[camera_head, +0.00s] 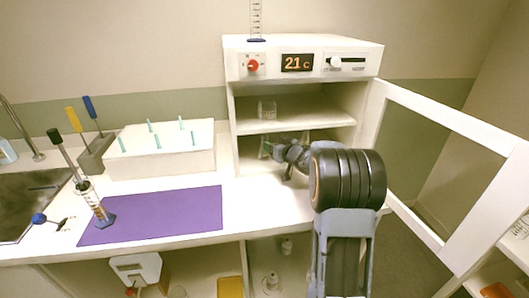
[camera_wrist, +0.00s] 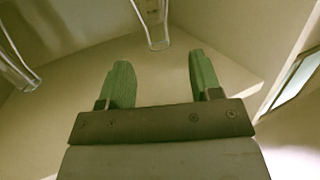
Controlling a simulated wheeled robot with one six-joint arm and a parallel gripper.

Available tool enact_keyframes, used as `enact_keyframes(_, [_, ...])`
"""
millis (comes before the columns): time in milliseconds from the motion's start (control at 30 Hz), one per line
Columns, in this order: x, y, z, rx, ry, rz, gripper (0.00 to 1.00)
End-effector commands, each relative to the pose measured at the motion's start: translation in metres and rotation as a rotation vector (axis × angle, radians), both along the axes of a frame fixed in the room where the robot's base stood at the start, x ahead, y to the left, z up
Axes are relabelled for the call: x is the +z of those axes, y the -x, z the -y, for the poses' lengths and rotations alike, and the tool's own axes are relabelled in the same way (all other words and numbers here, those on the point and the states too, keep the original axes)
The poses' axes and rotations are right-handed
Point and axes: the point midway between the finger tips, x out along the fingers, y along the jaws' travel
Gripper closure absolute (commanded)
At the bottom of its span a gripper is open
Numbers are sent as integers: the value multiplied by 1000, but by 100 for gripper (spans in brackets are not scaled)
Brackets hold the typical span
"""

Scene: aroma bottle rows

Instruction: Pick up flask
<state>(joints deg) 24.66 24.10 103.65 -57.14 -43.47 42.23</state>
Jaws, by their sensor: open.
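A clear glass vessel, likely the flask (camera_wrist: 155,28), shows at the top of the wrist view, ahead of the gap between my fingers and apart from them. Only part of it is in frame. A second clear glass piece (camera_wrist: 18,65) is at the left edge of that view. My gripper (camera_wrist: 159,62) has its two green fingers spread, with nothing between them. In the head view my arm reaches into the lower space of the white cabinet (camera_head: 230,110), under its shelf. My arm partly hides that space, and I cannot make out the flask there.
The cabinet door (camera_head: 450,135) stands open at the right. On the counter are a purple mat (camera_head: 165,213), a white rack (camera_head: 160,160) and a glass cylinder (camera_head: 93,203). More glassware (camera_head: 271,282) stands below the counter.

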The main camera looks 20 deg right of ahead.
Motion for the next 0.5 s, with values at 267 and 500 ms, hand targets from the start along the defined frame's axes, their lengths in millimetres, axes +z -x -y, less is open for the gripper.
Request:
enact_keyframes(267, [-4, -23, -3, 0, 0, -1, 42])
enact_keyframes(500, [-7, -50, -7, 0, 0, 0, 42])
